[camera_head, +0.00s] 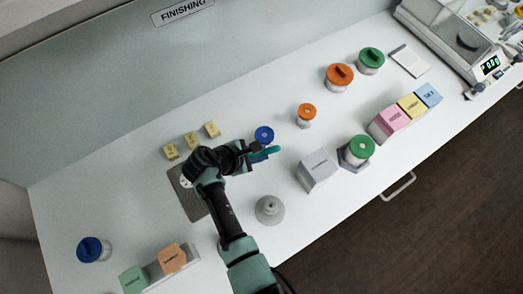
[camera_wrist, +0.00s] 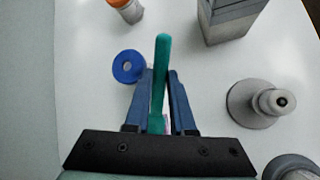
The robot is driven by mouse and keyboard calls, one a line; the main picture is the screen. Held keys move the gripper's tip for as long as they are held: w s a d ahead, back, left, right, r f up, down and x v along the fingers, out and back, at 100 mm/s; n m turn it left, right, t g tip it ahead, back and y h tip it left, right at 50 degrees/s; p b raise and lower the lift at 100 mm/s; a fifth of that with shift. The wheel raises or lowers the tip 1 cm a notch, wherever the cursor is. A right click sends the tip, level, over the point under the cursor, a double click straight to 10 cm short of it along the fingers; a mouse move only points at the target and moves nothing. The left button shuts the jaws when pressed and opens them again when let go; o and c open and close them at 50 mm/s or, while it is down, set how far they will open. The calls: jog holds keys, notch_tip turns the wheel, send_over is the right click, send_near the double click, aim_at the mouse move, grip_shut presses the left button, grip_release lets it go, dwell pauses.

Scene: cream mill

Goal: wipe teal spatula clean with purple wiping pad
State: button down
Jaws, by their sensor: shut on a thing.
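My gripper (camera_head: 252,152) is shut on the teal spatula (camera_wrist: 162,75), above the white table. In the wrist view the spatula stands up between the two blue-grey fingers (camera_wrist: 160,105), its rounded end pointing away from my wrist. In the head view only a short teal end of the spatula (camera_head: 271,151) shows beyond the fingers. A small pinkish-purple patch (camera_wrist: 166,123) shows beside the spatula low between the fingers; I cannot tell if it is the purple wiping pad. No whole purple pad is clearly visible.
A blue-topped piece (camera_head: 264,134) stands close beyond my gripper. A grey box (camera_head: 319,170) and a grey stepped weight (camera_head: 269,209) are to the right and near side. A grey mat (camera_head: 190,204) lies under my arm. Lidded jars, coloured boxes and a scale (camera_head: 460,40) stand farther right.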

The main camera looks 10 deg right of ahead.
jog(key=shift+a, duration=0.45)
jog(key=shift+d, duration=0.1)
jog(key=shift+s+d+p, duration=0.1)
jog(key=shift+d+p, duration=0.4)
jog(key=shift+d, duration=0.2)
jog(key=shift+w+a, duration=0.2)
jog(key=shift+a, duration=0.6)
notch_tip(320, 180, up, 6)
jog(key=p, duration=0.6)
